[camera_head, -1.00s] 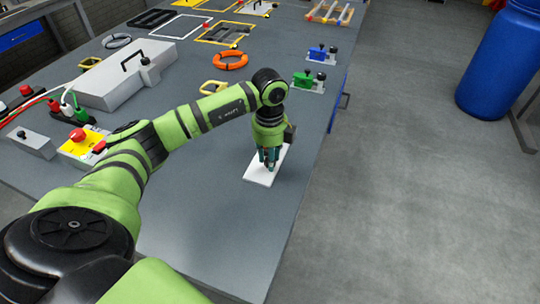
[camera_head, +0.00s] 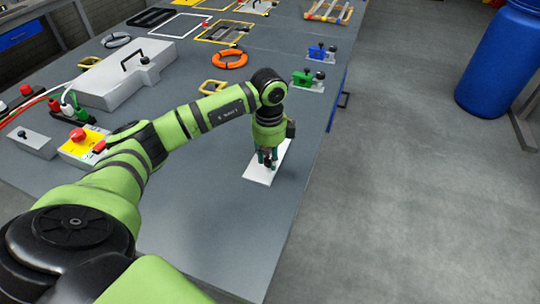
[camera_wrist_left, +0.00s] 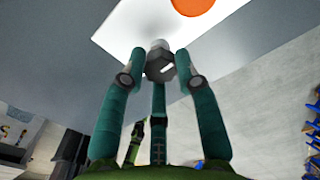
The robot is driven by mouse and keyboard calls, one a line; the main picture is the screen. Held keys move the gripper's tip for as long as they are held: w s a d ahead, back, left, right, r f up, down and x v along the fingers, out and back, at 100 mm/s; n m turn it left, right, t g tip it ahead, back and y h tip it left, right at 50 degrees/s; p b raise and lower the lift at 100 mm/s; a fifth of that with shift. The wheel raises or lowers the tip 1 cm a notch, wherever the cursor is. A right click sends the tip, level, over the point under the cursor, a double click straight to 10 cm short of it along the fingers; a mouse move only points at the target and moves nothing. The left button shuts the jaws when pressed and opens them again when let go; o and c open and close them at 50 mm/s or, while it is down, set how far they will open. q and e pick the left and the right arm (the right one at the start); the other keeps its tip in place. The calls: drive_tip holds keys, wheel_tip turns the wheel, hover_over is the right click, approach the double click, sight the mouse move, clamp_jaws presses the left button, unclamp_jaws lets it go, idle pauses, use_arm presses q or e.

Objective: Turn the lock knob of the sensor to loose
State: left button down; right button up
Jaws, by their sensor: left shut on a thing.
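A white flat plate (camera_head: 258,175) lies on the grey table under my left gripper (camera_head: 268,162). In the left wrist view, a dark faceted knob (camera_wrist_left: 160,67) with a pale top stands in front of the white plate (camera_wrist_left: 125,22). The teal fingers of my left gripper (camera_wrist_left: 160,80) are closed around this knob, pointing down at the plate in the head view. Part of an orange round patch (camera_wrist_left: 194,5) shows at the plate in the left wrist view. The fingers hide most of the knob in the head view. My right gripper is not in view.
A green block (camera_head: 302,78) and a blue block (camera_head: 317,53) stand on bases near the table's right edge. An orange ring (camera_head: 230,59) and a grey box (camera_head: 125,75) lie farther back. The table in front of the plate is clear.

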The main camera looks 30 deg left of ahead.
sight(267, 158)
use_arm(q)
drive_tip(key=shift+w+a+r, duration=0.15)
drive_tip(key=shift+a+r, duration=0.05)
drive_tip(key=shift+a, duration=0.1)
drive_tip(key=c, duration=0.9)
unclamp_jaws()
drive_tip(key=shift+a+f, duration=0.1)
drive_tip(key=shift+f, duration=0.05)
drive_tip(key=shift+r, duration=0.4)
wheel_tip(267, 158, up, 11)
drive_tip(key=shift+r, duration=0.15)
